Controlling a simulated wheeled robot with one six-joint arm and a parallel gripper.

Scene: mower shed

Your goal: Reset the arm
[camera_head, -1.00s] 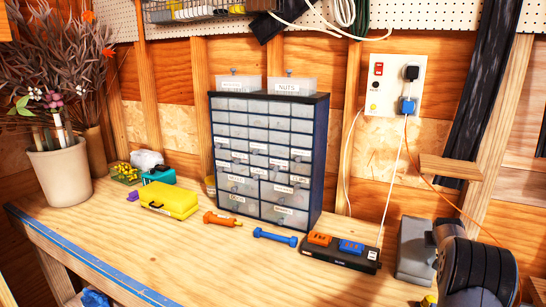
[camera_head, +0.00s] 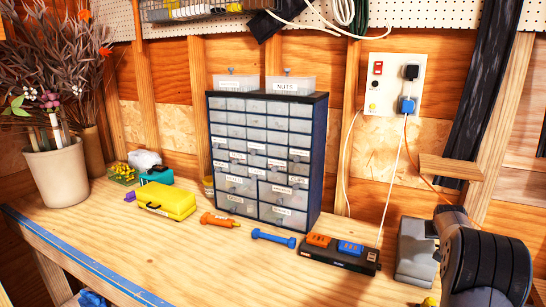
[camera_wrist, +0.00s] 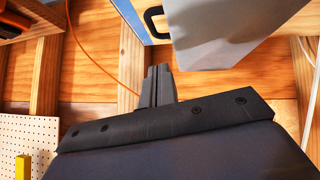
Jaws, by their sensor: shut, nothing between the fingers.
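My gripper (camera_wrist: 157,87) shows in the wrist view as two dark fingers close together, shut with nothing between them. Behind them is wooden wall boarding, with an orange cord (camera_wrist: 96,62) to their left. In the head view my dark arm is at the lower right, beside a grey block (camera_head: 415,252) at the bench's right end. The gripper's fingertips cannot be made out in that view.
The wooden bench (camera_head: 150,245) holds a drawer cabinet (camera_head: 262,160), a yellow case (camera_head: 166,201), an orange tool (camera_head: 219,220), a blue tool (camera_head: 273,237) and a black charger (camera_head: 335,257). A wooden ledge (camera_head: 450,168) juts out above my arm. The bench's front left is clear.

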